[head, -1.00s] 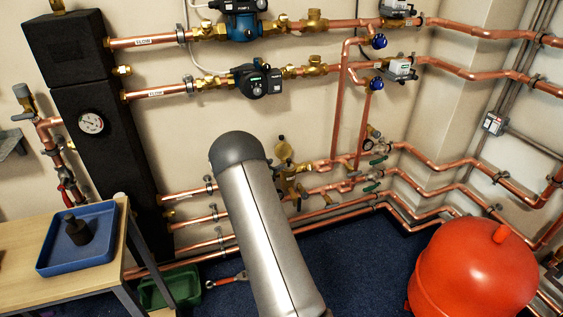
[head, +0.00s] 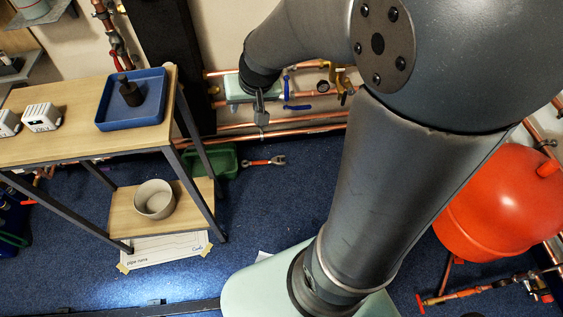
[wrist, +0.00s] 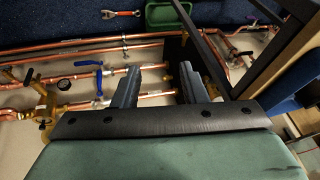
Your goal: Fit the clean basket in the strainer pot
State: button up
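My gripper (head: 261,116) is in front of the low copper pipes, right of the black column. In the wrist view its two fingers (wrist: 160,76) stand apart with nothing between them. I cannot tell whether either is the strainer pot. A dark, stepped cylindrical part (head: 130,92) stands upright in a blue tray (head: 152,120) on the table, apart from my gripper. No basket is clearly recognisable.
The wooden table (head: 60,150) carries white ribbed blocks (head: 42,117). A beige bowl (head: 154,199) sits on its lower shelf. A green bin (head: 216,163) and a red-handled wrench (head: 264,161) are on the blue floor. A red tank (head: 505,205) stands at right.

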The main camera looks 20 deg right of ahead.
jog(key=s+n+g+h, duration=0.1)
jog(key=s+g, duration=0.3)
jog(key=s, duration=1.4)
jog(key=shift+d+f+n+g+h, duration=0.3)
jog(key=shift+d+f+n+g, duration=0.1)
jog(key=shift+n, duration=0.1)
jog(key=shift+c, duration=0.3)
